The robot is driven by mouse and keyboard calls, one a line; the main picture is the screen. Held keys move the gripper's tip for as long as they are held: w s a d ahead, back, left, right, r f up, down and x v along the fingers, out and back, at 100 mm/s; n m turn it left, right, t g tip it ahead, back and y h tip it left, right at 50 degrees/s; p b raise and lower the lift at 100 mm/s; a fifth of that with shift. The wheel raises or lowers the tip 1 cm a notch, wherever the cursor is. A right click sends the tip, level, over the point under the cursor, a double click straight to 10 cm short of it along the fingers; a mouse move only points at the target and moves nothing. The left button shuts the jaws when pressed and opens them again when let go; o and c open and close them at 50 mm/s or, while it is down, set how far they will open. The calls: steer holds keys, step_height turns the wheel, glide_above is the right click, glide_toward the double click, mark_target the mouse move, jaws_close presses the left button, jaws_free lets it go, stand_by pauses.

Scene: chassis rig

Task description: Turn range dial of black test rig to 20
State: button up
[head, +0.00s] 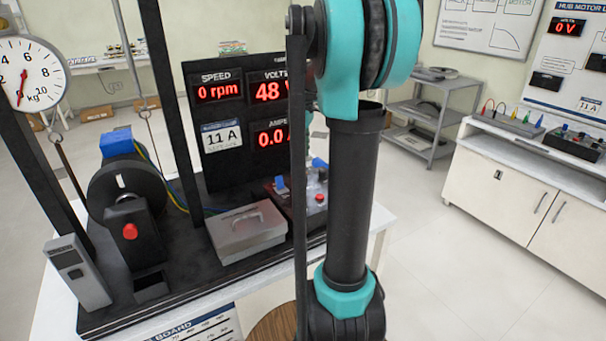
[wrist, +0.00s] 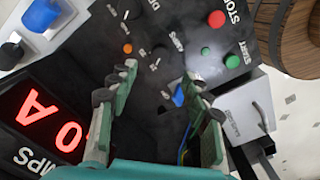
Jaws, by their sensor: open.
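The black test rig (head: 115,290) stands on a white table. Its control panel (head: 295,195) is partly hidden behind my arm in the head view. In the wrist view the black control panel (wrist: 185,20) carries small dark knobs, a blue lever (wrist: 180,95), an orange lamp (wrist: 127,48), a red stop button (wrist: 216,18) and a green start button (wrist: 232,61). Lettering by the knobs is too small and rotated to tell which is the range dial or where it points. My gripper (wrist: 160,80) is open over the panel, with nothing seen between its fingers.
The rig's display board (head: 225,165) reads 0 rpm and 48 volts. A grey lidded box (head: 245,228) sits beside the panel. A round wooden stool (wrist: 290,30) shows at the wrist view's upper right. The floor at the right (head: 440,270) is clear.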

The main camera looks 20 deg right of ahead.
mark_target(303, 176)
step_height(303, 176, down, 8)
steer(key=shift+r, duration=0.1)
stand_by(0.4)
jaws_close()
